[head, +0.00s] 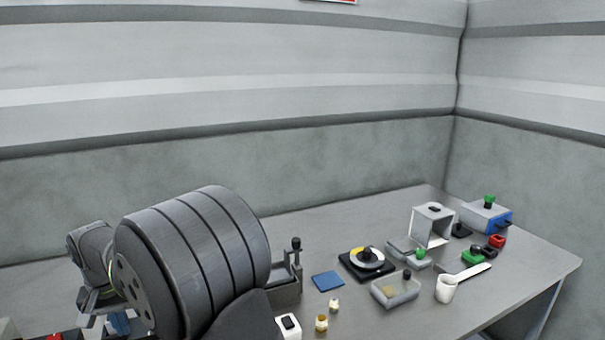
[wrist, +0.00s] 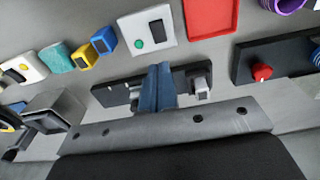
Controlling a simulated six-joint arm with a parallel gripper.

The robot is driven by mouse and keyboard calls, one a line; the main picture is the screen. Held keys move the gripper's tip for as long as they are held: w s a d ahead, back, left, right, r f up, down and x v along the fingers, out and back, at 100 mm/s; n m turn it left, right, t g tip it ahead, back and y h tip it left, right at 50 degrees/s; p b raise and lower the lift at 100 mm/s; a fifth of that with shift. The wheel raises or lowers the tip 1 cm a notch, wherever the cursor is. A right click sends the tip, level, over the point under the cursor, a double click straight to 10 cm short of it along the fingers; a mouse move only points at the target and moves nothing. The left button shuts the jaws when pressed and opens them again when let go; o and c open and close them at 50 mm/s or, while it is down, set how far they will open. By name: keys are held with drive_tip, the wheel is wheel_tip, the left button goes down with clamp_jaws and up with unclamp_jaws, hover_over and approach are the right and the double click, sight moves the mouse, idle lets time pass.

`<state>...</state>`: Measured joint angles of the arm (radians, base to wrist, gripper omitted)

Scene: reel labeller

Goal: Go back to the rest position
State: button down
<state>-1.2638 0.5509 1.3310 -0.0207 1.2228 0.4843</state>
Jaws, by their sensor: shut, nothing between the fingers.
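My gripper (wrist: 157,88) shows in the wrist view as two blue fingers pressed together, with nothing visible between them. The fingers are in front of a black bar (wrist: 120,92) that carries a grey block (wrist: 200,82); I cannot tell whether they touch it. In the head view, my gripper (head: 119,322) is at the lower left, low and partly hidden. No marker for the rest position shows.
In the wrist view, a white box with a green button (wrist: 147,30), a red tray (wrist: 209,18) and a red knob (wrist: 262,72) lie nearby. In the head view, a blue square (head: 327,281), a dial (head: 367,259) and a white cup (head: 446,289) stand on the table.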

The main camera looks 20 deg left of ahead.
drive_tip(key=shift+s+d+r+t+y, duration=0.2)
drive_tip(key=shift+s+d+r, duration=0.2)
drive_tip(key=shift+r, duration=0.2)
drive_tip(key=shift+s+d+r+t+y, duration=0.2)
drive_tip(key=shift+s+d+r, duration=0.15)
drive_tip(key=shift+r, duration=0.2)
